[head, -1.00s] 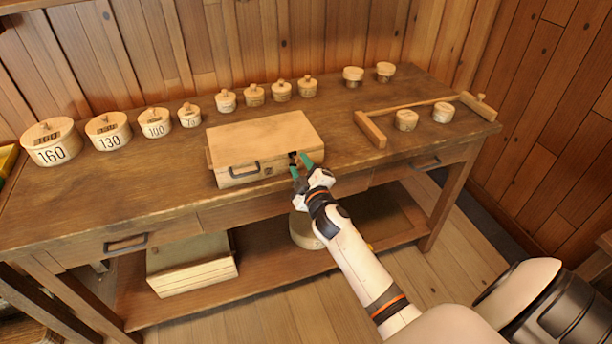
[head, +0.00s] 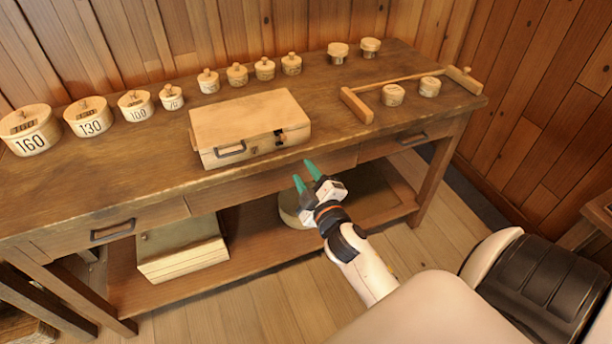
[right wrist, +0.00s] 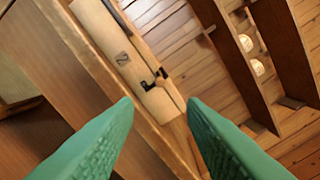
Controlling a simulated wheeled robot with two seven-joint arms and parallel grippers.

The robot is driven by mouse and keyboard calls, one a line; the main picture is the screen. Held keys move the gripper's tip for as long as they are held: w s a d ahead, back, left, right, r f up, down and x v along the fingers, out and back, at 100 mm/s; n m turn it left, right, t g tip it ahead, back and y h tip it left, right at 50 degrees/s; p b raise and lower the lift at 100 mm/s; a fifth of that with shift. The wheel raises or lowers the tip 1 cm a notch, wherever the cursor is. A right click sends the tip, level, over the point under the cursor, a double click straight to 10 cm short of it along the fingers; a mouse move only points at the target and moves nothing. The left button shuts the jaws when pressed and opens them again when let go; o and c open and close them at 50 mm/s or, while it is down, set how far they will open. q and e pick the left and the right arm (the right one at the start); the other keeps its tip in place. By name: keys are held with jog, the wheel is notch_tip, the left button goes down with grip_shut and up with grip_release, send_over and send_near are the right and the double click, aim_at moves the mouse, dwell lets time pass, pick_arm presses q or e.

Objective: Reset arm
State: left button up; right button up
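My right gripper (head: 304,174) shows in the head view with two green fingers spread apart and nothing between them. It is in front of the bench's front edge, apart from the closed wooden case (head: 250,112) on the bench top. In the right wrist view the open green fingers (right wrist: 160,108) frame the bench edge, and the case's front (right wrist: 125,60) with its dark latch lies beyond them. My left gripper is in neither view.
The wooden bench (head: 120,195) carries a row of numbered round boxes (head: 91,117) at left and several small lidded pots (head: 238,75) behind. A wooden rail frame (head: 407,80) stands at right. Below, a shelf holds a wooden box (head: 182,255) and a round drum (head: 292,210).

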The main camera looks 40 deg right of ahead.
jog(key=s+a+f+m+g+y, duration=0.1)
jog(key=s+a+f+g, duration=0.2)
jog(key=f, duration=0.8)
jog(key=s+a+f+m+g+y, duration=0.1)
jog(key=s+f+g, duration=0.25)
jog(key=f, duration=0.85)
jog(key=s+a+f+m+g+y, duration=0.15)
jog(key=s+f, duration=0.25)
jog(key=f, duration=0.7)
jog(key=s+a+f+g, duration=0.1)
jog(key=s+f+g, duration=0.2)
jog(key=s+f, duration=0.3)
jog(key=s+a+f+m+g, duration=0.1)
jog(key=s+f, duration=0.5)
jog(key=s, duration=0.8)
jog(key=s+a+f+m+g, duration=0.1)
jog(key=s+f+g, duration=0.3)
jog(key=s, duration=0.6)
notch_tip(320, 180, down, 2)
jog(key=shift+a+g, duration=0.3)
jog(key=shift+a, duration=0.05)
jog(key=shift+m+y, duration=0.25)
